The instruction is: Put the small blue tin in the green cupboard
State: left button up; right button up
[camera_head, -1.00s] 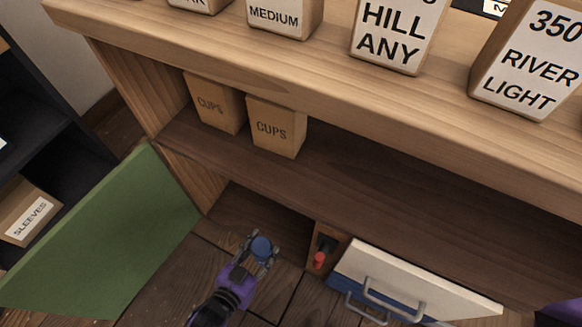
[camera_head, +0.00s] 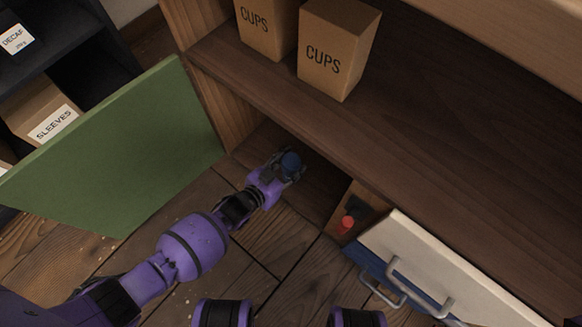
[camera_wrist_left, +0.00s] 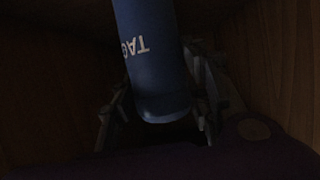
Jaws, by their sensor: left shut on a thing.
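The small blue tin (camera_head: 291,161) is held in my left gripper (camera_head: 283,170) at the mouth of the low compartment of the green cupboard. In the left wrist view the tin (camera_wrist_left: 155,60) is dark blue with pale letters, partly legible, and stands between the fingers. Dark wooden walls surround it there. The green cupboard door (camera_head: 120,150) stands wide open to the left. The compartment floor (camera_head: 318,185) shows in part as bare dark wood; its back is hidden under the shelf.
A red-tipped item (camera_head: 347,223) is on the divider right of the opening. Cups boxes (camera_head: 338,50) stand on the shelf above. A sleeves box (camera_head: 45,115) is at the left.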

pick_arm(q)
jog(key=f+b, duration=0.1)
jog(key=f, duration=0.1)
jog(key=f+b, duration=0.1)
jog(key=shift+w+f+b, duration=0.25)
jog(key=shift+b, duration=0.1)
pick_arm(e)
notch_tip(320, 180, down, 2)
jog(key=shift+w+f, duration=0.1)
jog(key=shift+w, duration=0.05)
jog(key=shift+f, duration=0.1)
pick_arm(q)
jog(key=o, duration=1.5)
jog(key=shift+f, duration=0.15)
jog(key=p+v, duration=0.5)
jog(key=v, duration=0.7)
jog(key=shift+r, duration=0.2)
pick_arm(e)
jog(key=v, duration=0.4)
jog(key=shift+s, duration=0.4)
